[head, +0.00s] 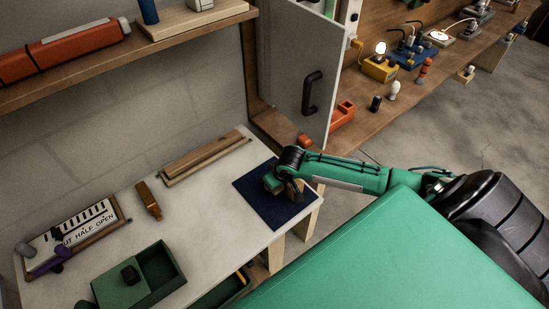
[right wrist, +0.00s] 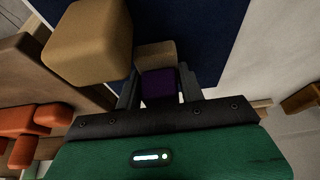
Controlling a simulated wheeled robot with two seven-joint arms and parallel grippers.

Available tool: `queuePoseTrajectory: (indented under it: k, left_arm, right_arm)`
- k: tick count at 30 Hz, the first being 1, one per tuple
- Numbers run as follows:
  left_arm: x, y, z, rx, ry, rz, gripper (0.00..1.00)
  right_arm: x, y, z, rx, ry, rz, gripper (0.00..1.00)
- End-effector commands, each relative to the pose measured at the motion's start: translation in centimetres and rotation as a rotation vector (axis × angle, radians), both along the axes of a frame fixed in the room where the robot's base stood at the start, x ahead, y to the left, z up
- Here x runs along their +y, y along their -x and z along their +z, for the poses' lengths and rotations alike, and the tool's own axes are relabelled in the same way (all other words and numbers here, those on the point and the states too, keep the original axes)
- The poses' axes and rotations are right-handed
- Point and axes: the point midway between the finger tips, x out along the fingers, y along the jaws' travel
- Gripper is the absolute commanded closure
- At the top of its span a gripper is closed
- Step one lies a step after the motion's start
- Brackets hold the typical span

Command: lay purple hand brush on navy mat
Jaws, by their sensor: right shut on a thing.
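The navy mat (head: 262,208) lies at the right end of the pale worktop, and it also shows at the top of the right wrist view (right wrist: 205,30). My right gripper (head: 280,187) is over the mat. In the right wrist view its fingers (right wrist: 160,90) are shut on a purple piece, seemingly the hand brush (right wrist: 158,86), with a tan part just beyond it. A larger tan block (right wrist: 88,42) sits close by on the left; I cannot tell whether it belongs to the brush. The gap between brush and mat is hidden. My left gripper is not in view.
A green open box (head: 140,280), a brown tool (head: 148,200), wooden strips (head: 205,160) and a lettered sign (head: 75,228) with a dark purple item (head: 48,262) occupy the worktop. A grey cabinet door (head: 295,70) stands open behind the mat.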

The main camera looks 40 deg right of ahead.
Motion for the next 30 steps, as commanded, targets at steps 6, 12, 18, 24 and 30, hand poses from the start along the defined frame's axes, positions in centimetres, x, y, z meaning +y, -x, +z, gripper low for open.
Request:
queuePoseTrajectory:
  k: [6, 12, 18, 24, 30]
  left_arm:
    - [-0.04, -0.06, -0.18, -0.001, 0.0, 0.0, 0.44]
    - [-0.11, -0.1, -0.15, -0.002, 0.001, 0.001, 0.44]
    - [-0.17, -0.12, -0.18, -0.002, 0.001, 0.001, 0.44]
    - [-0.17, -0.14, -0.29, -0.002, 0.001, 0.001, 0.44]
    - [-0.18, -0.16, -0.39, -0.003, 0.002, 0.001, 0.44]
  right_arm:
    - [-0.03, 0.01, -0.62, 0.0, 0.0, 0.0, 0.93]
    - [-0.03, 0.0, -0.62, 0.0, 0.0, 0.0, 0.93]
    - [-0.02, 0.0, -0.66, 0.0, 0.0, 0.0, 0.93]
    - [-0.03, 0.0, -0.95, 0.0, 0.0, 0.0, 0.93]
    - [-0.02, 0.0, -1.24, 0.0, 0.0, 0.0, 0.93]
